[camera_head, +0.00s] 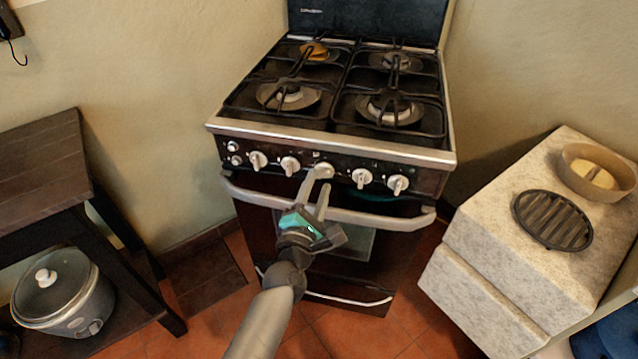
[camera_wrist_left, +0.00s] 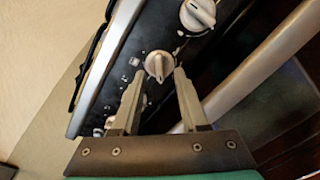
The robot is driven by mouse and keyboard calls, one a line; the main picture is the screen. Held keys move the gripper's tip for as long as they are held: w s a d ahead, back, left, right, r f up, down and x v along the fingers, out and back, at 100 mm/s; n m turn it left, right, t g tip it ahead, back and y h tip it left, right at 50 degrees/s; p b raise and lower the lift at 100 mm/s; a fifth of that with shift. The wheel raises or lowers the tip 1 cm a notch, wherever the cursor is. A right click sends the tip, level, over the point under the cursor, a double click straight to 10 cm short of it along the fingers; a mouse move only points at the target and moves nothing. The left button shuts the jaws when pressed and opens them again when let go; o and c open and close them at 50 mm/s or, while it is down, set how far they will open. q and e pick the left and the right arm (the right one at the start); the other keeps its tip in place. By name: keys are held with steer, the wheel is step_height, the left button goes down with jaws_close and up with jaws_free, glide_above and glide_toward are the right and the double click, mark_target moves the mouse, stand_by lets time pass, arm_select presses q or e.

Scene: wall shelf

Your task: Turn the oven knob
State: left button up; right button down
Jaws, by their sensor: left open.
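The stove front (camera_head: 340,158) carries a row of white knobs. The middle knob (camera_head: 324,169) is partly covered by my left gripper (camera_head: 318,180), which reaches up to the panel from below. In the left wrist view, a white knob (camera_wrist_left: 159,65) with a raised grip bar lies just beyond and between the two fingertips (camera_wrist_left: 158,75). The fingers are open, with gaps on both sides of the knob; I cannot tell whether either touches it. A neighbouring knob (camera_wrist_left: 198,14) shows at the top of that view. My right gripper is in neither view.
The metal oven handle (camera_head: 383,221) runs below the knobs, close to my left gripper. A stone counter (camera_head: 480,230) with a round grill (camera_head: 552,220) and a bowl (camera_head: 572,160) stands right. A dark wooden table (camera_head: 40,160) with a cooker (camera_head: 65,292) below stands left.

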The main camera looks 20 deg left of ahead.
arm_select(q)
steer(key=shift+w, duration=0.7)
jaws_close()
